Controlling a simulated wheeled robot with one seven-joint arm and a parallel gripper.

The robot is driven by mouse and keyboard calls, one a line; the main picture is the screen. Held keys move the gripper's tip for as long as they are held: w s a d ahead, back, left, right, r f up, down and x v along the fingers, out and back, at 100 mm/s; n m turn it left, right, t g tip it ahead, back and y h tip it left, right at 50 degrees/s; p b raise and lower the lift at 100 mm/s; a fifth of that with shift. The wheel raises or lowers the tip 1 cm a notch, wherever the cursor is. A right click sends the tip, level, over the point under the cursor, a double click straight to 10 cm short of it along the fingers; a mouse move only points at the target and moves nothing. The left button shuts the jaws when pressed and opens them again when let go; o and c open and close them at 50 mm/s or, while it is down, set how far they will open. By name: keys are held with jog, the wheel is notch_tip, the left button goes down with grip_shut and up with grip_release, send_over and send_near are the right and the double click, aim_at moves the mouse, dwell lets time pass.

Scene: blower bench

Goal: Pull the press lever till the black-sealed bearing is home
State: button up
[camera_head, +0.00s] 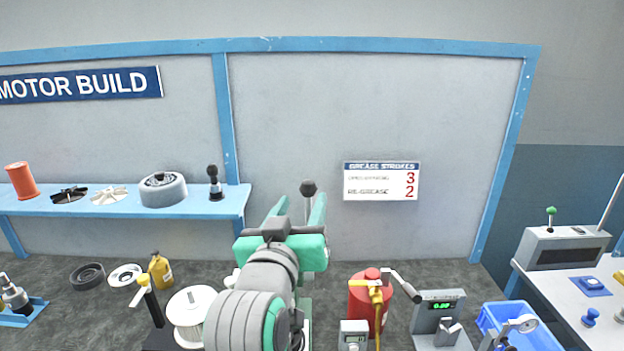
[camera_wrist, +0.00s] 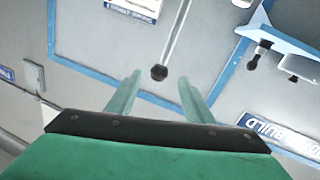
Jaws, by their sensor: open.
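A dark ball knob (camera_head: 308,188) shows just beyond my gripper (camera_head: 300,200). In the wrist view the knob (camera_wrist: 159,72) sits on a thin silver rod, which looks like the press lever (camera_wrist: 176,36). My gripper (camera_wrist: 159,80) is open, its two green fingers spread on either side of the knob in that view. No contact shows, and I cannot tell how deep the knob lies between the fingers. The press body is mostly hidden behind my arm. The black-sealed bearing cannot be made out in either view.
Left of my arm stand a white spool (camera_head: 188,308) and a yellow bottle (camera_head: 160,269). A blue shelf (camera_head: 225,203) holds parts.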

aim_at(312, 181)
jog(key=w+d, duration=0.2)
jog(key=w, duration=0.8)
jog(key=shift+w+r, duration=0.15)
jog(key=shift+w, duration=0.15)
grip_shut()
